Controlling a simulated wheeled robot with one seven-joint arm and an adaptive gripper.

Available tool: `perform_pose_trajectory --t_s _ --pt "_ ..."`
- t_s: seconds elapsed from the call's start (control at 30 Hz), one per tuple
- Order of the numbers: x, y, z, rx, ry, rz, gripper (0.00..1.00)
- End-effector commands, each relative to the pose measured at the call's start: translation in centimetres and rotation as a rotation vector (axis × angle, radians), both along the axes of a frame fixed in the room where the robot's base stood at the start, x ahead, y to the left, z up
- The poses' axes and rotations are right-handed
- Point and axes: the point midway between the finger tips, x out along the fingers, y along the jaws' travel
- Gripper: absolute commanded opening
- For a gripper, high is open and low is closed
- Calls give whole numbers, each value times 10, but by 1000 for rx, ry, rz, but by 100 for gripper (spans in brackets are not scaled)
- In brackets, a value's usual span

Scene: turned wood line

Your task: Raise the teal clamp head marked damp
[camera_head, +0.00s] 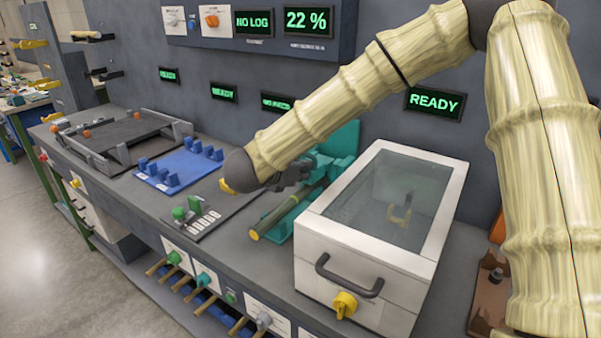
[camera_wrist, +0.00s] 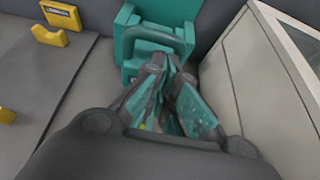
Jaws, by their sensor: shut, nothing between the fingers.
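The teal clamp (camera_head: 341,147) stands at the back of the bench, partly hidden behind my arm and gripper. In the wrist view its teal head (camera_wrist: 128,45) shows a rounded bar handle (camera_wrist: 160,35) across the front. My gripper (camera_head: 303,168) is beside the clamp in the head view. In the wrist view my gripper (camera_wrist: 172,62) has its fingertips close together just below the handle, with nothing visible between them. I cannot tell whether they touch the handle. No readable "damp" mark shows on the clamp.
A white box with a glass lid (camera_head: 350,240) stands close on the right. A round log (camera_head: 282,212) lies below my gripper. A blue fixture (camera_head: 178,168) and grey tray (camera_head: 118,137) are left. A yellow bracket (camera_wrist: 61,16) is on the wall.

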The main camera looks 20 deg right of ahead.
Motion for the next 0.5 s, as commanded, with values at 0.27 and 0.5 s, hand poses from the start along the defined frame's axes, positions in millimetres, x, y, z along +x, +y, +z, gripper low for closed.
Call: perform_pose_trajectory --t_s 0.27,0.5 --pt "0 0 1 2 2 0 0" --pt "2 -3 12 52 36 -1 0"
